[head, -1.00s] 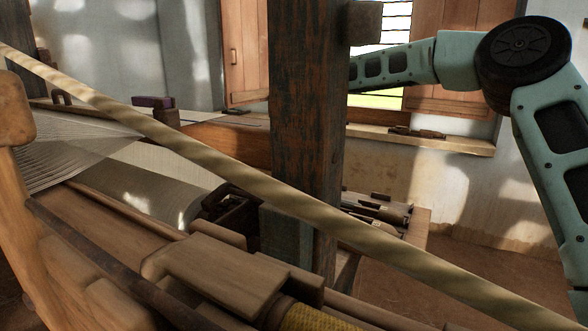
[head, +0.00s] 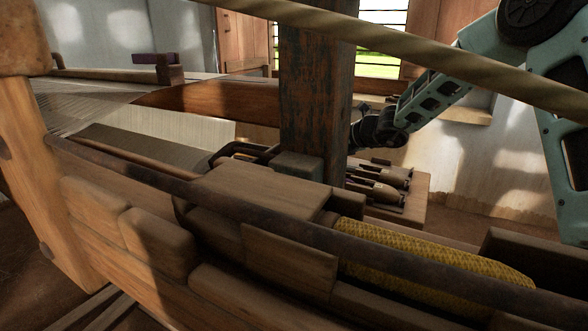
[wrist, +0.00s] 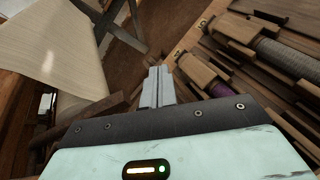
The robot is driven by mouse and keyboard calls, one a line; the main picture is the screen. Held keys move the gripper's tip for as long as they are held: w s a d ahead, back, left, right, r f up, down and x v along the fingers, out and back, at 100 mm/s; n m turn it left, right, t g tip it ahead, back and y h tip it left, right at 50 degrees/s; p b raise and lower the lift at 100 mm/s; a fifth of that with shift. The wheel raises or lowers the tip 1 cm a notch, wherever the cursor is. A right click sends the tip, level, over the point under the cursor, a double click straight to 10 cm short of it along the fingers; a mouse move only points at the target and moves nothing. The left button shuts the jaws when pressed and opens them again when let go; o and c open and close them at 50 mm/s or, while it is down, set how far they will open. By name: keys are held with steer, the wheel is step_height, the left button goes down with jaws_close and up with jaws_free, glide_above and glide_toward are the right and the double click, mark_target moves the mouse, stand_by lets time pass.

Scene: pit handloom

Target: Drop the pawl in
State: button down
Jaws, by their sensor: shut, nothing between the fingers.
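My gripper's two grey fingertips (wrist: 157,88) are together and empty in the wrist view, above a gap between pale cloth and a wooden shuttle tray. In the head view my forearm comes down behind the dark upright post, which hides the fingers. A dark curved fitting (head: 245,152) shows just left of the post, at the end of the cloth area; I cannot tell whether it is the pawl. In the wrist view dark crossed bars (wrist: 112,22) lie beyond the fingertips. I cannot single out the pawl for certain in either view.
The thick post (head: 315,85) stands between the head camera and my gripper. A slanting pole (head: 420,47) crosses in front. The tray of shuttles (head: 418,205) is right of the post. Loom beams and a yellow woven roll (head: 430,262) fill the foreground.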

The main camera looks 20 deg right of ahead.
steer(key=s+a+n+g+y, duration=0.15)
steer(key=s+n+y, duration=0.35)
steer(key=s, duration=0.5)
steer(key=f+b+x, duration=0.1)
steer(key=b+x, duration=0.1)
steer(key=x, duration=0.8)
steer(key=shift+s+d+g, duration=0.1)
steer(key=shift+g, duration=0.15)
steer(key=shift+w+d+r+n+h+p, duration=0.15)
steer(key=shift+w+d+r+n, duration=0.15)
steer(key=shift+r, duration=0.4)
steer(key=shift+w+d+r+n+h+p, duration=0.1)
steer(key=shift+w+d+r+n+h, duration=0.1)
steer(key=shift+r+n, duration=0.4)
steer(key=shift+w+d+r+n+h+p, duration=0.1)
steer(key=shift+w+d+r+n+h, duration=0.1)
steer(key=shift+r, duration=0.65)
steer(key=f+p+v, duration=0.1)
steer(key=p+v, duration=0.1)
steer(key=v, duration=1.5)
steer(key=shift+s+d, duration=0.15)
steer(key=shift+s, duration=0.15)
